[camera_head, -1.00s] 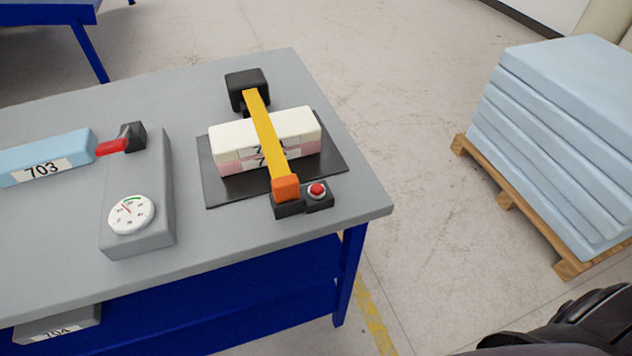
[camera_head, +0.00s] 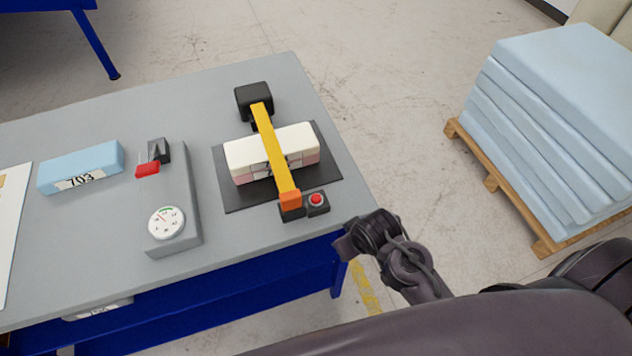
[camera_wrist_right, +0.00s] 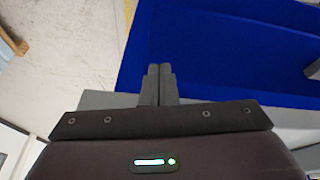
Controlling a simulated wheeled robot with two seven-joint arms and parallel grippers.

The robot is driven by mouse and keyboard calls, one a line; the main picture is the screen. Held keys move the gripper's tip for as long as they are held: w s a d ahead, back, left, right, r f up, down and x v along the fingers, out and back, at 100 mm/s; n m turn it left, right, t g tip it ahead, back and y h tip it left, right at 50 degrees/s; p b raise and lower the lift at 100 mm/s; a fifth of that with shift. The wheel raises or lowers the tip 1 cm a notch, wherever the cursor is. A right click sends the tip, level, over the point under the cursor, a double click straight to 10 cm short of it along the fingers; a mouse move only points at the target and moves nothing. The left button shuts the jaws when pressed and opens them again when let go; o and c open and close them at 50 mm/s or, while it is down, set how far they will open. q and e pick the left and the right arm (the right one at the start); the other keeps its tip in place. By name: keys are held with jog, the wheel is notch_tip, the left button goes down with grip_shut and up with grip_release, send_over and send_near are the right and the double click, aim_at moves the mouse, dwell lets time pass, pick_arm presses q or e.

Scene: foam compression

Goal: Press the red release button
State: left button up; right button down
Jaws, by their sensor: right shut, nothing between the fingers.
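The red release button (camera_head: 316,198) sits on a small black box at the front right of the table, beside the orange end (camera_head: 290,200) of a yellow bar (camera_head: 272,150). The bar lies across a white and pink foam stack (camera_head: 243,158) on a dark plate (camera_head: 240,197). My right gripper (camera_head: 342,246) is just in front of the table's front right corner, apart from the button and to its lower right. In the right wrist view its two fingers (camera_wrist_right: 159,72) are together with nothing between them. My left gripper is in neither view.
A grey gauge box (camera_head: 190,205) with a red lever stands left of the foam. A blue block (camera_head: 80,167) marked 703 lies farther left. A pallet of blue foam sheets (camera_head: 550,90) stands at the right. The grey tabletop (camera_head: 100,240) is clear in front.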

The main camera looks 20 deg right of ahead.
jog(key=w+a+r+n+t+p, duration=0.1)
jog(key=w+r+n+t+p, duration=0.1)
jog(key=r, duration=0.7)
jog(key=w+a+r+n+t+p, duration=0.1)
jog(key=w+r+n+t, duration=0.15)
jog(key=r, duration=0.65)
notch_tip(320, 180, up, 3)
jog(key=n+y, duration=0.4)
jog(key=n, duration=0.2)
send_over(316, 198)
jog(key=n, duration=0.1)
jog(key=f+n+g+y, duration=0.1)
jog(key=n, duration=0.1)
jog(key=d+n+g+y, duration=0.1)
jog(key=shift+s+f, duration=0.3)
jog(key=shift+s, duration=0.05)
notch_tip(316, 198, down, 8)
jog(key=b, duration=0.8)
jog(key=shift+f, duration=0.45)
